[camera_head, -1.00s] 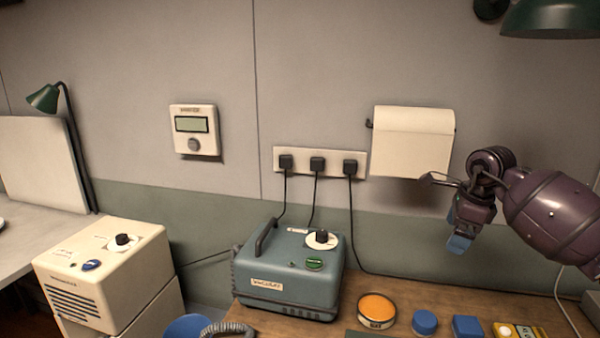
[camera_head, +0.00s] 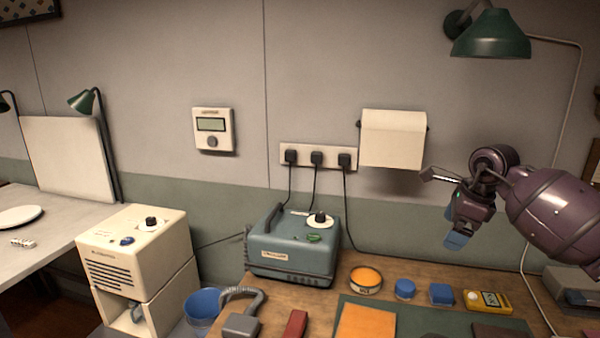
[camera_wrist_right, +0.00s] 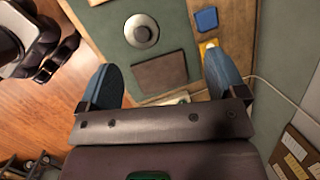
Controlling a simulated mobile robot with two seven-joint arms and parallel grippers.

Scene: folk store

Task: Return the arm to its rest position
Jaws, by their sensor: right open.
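My right gripper (camera_head: 457,228) hangs in the air above the right side of the wooden workbench (camera_head: 350,300), in front of the wall. In the right wrist view its two blue fingers (camera_wrist_right: 160,88) are spread apart with nothing between them. The purple right arm comes in from the right edge of the head view. My left gripper shows in neither view.
A green lamp (camera_head: 490,38) hangs above. A paper roll holder (camera_head: 392,138) is on the wall.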

